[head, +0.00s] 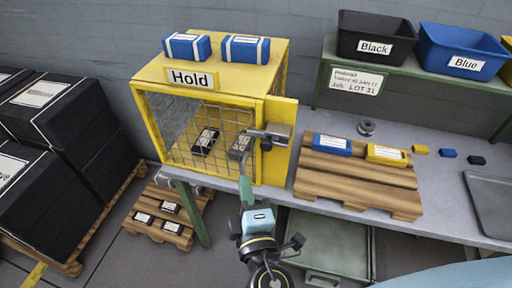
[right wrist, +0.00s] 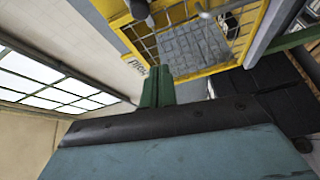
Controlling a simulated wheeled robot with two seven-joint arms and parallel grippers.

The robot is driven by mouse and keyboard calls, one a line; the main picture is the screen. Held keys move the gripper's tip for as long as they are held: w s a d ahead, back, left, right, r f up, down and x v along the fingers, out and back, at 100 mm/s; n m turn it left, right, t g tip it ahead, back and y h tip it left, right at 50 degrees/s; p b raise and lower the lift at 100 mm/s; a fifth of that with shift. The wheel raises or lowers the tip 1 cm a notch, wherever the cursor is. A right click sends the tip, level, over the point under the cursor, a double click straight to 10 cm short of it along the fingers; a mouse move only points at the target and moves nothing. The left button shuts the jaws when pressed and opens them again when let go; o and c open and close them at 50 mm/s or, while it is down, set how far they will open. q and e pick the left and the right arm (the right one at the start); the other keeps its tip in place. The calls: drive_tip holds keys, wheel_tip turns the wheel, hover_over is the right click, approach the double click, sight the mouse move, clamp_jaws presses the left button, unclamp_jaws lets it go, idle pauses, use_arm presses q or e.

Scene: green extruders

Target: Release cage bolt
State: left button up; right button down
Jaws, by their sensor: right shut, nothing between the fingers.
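The yellow cage (head: 275,185) stands on the bench with a "Hold" sign (head: 191,79) and a wire-mesh door on its front. The door looks closed. The grey bolt (head: 270,134) with its handle sits at the right side of the door. My right gripper (head: 245,188) has green fingers, pressed together and empty, pointing up just below the bolt, apart from it. The fingers also show in the right wrist view (right wrist: 156,88), with the cage frame (right wrist: 190,68) beyond. Whether the bolt is engaged cannot be told. My left gripper is not in view.
Two blue boxes (head: 187,46) lie on the cage. Dark labelled boxes (head: 206,140) are inside. A wooden pallet (head: 350,183) with a blue and a yellow box is right of the cage. Black (head: 372,40) and blue bins (head: 462,52) stand on the shelf behind.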

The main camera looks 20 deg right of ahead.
drive_tip(key=shift+d+r, duration=0.15)
drive_tip(key=shift+r, duration=0.5)
drive_tip(key=w+d+p, duration=0.1)
drive_tip(key=w+p, duration=0.3)
drive_tip(key=w, duration=0.6)
drive_tip(key=d, duration=0.1)
drive_tip(key=s+d, duration=0.1)
drive_tip(key=d, duration=0.1)
drive_tip(key=shift+s+d+f, duration=0.1)
drive_tip(key=shift+s+d, duration=0.3)
drive_tip(key=shift+s, duration=0.1)
